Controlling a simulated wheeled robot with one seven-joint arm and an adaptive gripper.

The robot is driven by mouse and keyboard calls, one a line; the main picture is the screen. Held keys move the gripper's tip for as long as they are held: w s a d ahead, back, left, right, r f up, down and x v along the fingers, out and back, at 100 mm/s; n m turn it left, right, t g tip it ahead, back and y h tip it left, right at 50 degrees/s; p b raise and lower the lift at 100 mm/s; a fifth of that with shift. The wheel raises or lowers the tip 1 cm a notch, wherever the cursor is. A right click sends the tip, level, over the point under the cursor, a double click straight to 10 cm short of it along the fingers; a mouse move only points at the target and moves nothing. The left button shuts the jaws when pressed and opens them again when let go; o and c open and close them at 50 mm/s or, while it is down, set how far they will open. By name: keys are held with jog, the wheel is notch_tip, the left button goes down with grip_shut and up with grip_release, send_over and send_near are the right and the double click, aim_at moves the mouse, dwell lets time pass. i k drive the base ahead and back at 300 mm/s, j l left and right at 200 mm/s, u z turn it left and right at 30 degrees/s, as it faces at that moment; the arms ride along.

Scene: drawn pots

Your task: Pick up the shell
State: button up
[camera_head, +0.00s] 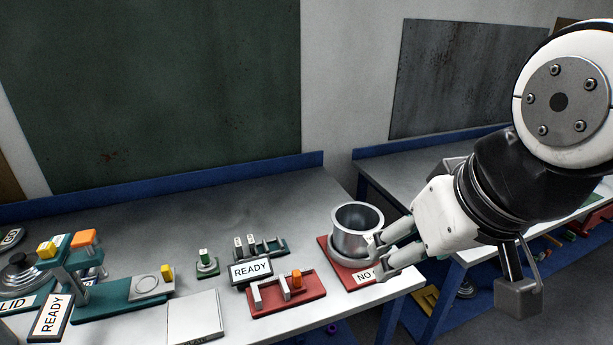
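A hollow grey metal cylinder (352,242), open at the top, looks to be the shell. It stands upright on a red base plate (332,262) with a white label reading "NO", partly covered, near the table's right corner. My gripper (373,255) comes in from the right, at the cylinder's right front side. Its two fingers are spread apart with a gap between them. The upper fingertip overlaps the cylinder's wall in this view; I cannot tell whether it touches. The fingers hide the cylinder's lower right part.
A red block stand (287,295), a "READY" sign (251,271) and a green peg rack (270,250) stand left of the cylinder. A white box (195,316) and teal fixtures (110,303) are further left. The back of the table (200,215) is clear. A second table is behind right.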

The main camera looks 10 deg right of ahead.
aim_at(355, 222)
jog(key=l+z, duration=0.2)
jog(key=i+z, duration=0.15)
jog(key=z, duration=0.25)
jog(key=i+j+z, duration=0.1)
jog(key=z, duration=0.25)
jog(key=i+j+z, duration=0.15)
jog(key=z, duration=0.25)
